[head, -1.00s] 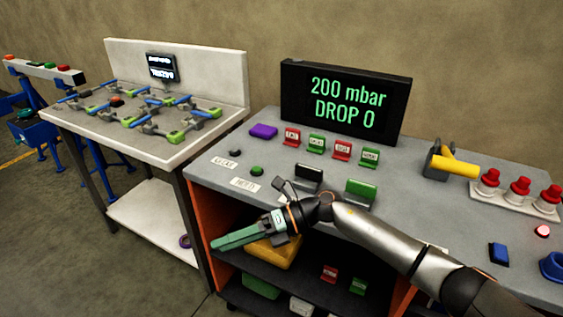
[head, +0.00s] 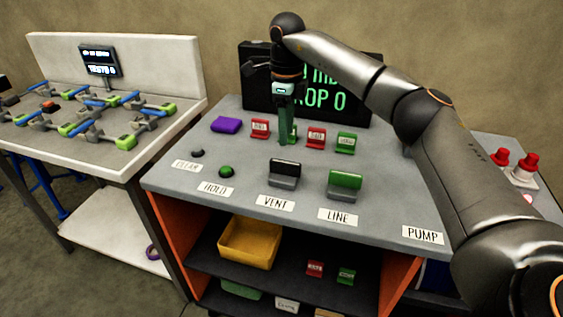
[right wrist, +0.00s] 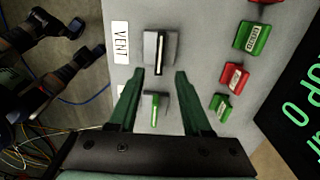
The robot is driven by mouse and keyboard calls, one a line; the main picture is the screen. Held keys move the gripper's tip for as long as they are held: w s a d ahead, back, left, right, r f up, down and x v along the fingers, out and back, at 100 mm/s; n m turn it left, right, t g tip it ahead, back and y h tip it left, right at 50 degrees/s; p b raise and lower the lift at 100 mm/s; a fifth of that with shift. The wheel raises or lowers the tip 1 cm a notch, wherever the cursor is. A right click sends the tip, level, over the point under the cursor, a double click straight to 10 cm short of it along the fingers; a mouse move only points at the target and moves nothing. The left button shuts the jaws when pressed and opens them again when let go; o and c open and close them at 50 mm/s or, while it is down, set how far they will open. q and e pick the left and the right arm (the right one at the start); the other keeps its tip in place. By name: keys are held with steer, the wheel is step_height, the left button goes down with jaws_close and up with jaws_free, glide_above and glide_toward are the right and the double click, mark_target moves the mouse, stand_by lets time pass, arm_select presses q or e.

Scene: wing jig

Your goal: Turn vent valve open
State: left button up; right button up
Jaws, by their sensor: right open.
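The vent valve (head: 284,172) is a black-topped handle on a grey base behind the VENT label (head: 275,203). Its handle (right wrist: 158,52) also shows in the right wrist view, just ahead of the fingertips. The green-topped line valve (head: 345,183) stands to its right; in the right wrist view its handle (right wrist: 155,108) appears between the fingers. My right gripper (head: 287,143) points down over the bench, and its green fingers (right wrist: 159,73) are spread and empty. I see no contact with either valve. My left gripper is out of view.
Red and green tags (head: 316,138) stand in a row behind the valves, with a purple block (head: 227,125) at their left. My right arm partly covers the black display (head: 365,105). Black and green buttons (head: 226,172) sit left of the vent valve.

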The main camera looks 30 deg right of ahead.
mark_target(285, 162)
step_height(285, 162, down, 10)
steer(key=shift+f, duration=0.15)
stand_by(0.3)
jaws_close()
steer(key=shift+a, duration=0.1)
stand_by(0.4)
